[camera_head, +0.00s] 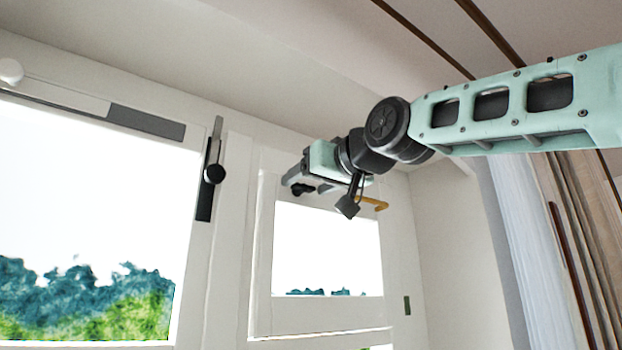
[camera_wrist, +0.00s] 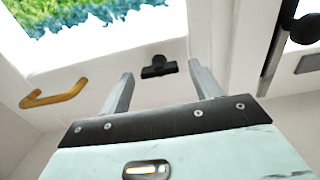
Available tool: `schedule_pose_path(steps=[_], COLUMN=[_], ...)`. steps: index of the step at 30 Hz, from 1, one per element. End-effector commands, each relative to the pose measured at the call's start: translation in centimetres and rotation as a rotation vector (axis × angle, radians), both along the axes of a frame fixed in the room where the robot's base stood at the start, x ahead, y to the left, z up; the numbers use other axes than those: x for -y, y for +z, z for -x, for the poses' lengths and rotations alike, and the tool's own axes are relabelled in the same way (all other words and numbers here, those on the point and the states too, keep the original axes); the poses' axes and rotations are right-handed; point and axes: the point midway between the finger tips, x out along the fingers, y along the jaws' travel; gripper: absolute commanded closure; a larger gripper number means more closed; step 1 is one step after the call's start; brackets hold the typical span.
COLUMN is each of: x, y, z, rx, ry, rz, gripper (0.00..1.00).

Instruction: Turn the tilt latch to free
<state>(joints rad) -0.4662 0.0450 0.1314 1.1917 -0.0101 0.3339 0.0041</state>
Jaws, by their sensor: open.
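A small black latch (camera_wrist: 158,70) with a short raised tab is on the white frame of the right-hand window. In the wrist view it lies beyond and between my fingertips, with a gap to each side. My gripper (camera_wrist: 161,69) is open and empty, facing the latch; I see no contact. In the head view my gripper (camera_head: 292,181) is at the upper left of that window, and a dark shape, probably the latch (camera_head: 302,190), shows just beside it. The latch is partly hidden there, and its turn angle is hard to read.
A yellow handle (camera_head: 374,203) sticks out right of my gripper; it also shows in the wrist view (camera_wrist: 55,95). A grey sliding bar (camera_head: 146,121) runs above the left window. Curtains hang at right.

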Motion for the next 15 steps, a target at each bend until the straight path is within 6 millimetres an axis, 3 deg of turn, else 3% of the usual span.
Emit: schedule_pose_path(steps=[2,3,7,8,15], x=[0.01,0.01,0.01,0.01,0.02], y=[-0.02,-0.02,-0.02,-0.02,-0.04], z=[0.01,0.01,0.02,0.02,0.02], rx=[0.0,0.0,0.0,0.0,0.007], ry=[0.0,0.0,0.0,0.0,0.0], rz=[0.0,0.0,0.0,0.0,0.01], gripper=[0.36,0.42,0.78,0.81,0.81])
